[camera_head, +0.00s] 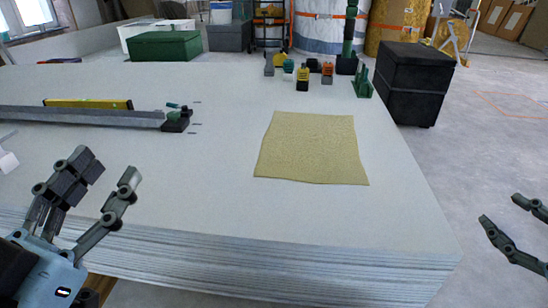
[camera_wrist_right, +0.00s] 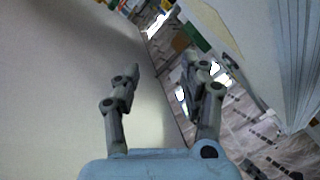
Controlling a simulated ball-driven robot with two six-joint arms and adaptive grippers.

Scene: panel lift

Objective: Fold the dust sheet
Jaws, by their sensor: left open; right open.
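The dust sheet (camera_head: 312,148) is a tan, roughly square cloth. It lies flat and spread out on top of the panel stack (camera_head: 225,160), right of its middle. My left gripper (camera_head: 110,170) is open and empty over the stack's near left part, well apart from the sheet. My right gripper (camera_head: 498,212) shows only partly at the right edge of the head view, beyond the stack's right side. In the right wrist view my right gripper (camera_wrist_right: 160,75) is open with nothing between its fingers. The sheet is not seen in that view.
A yellow level (camera_head: 88,104) and a long grey rail (camera_head: 80,118) lie on the stack's left. Small clamps and blocks (camera_head: 303,76) stand at the back. A black box (camera_head: 414,84) stands beside the right edge. A green box (camera_head: 165,46) is at the far left. Around the sheet is clear.

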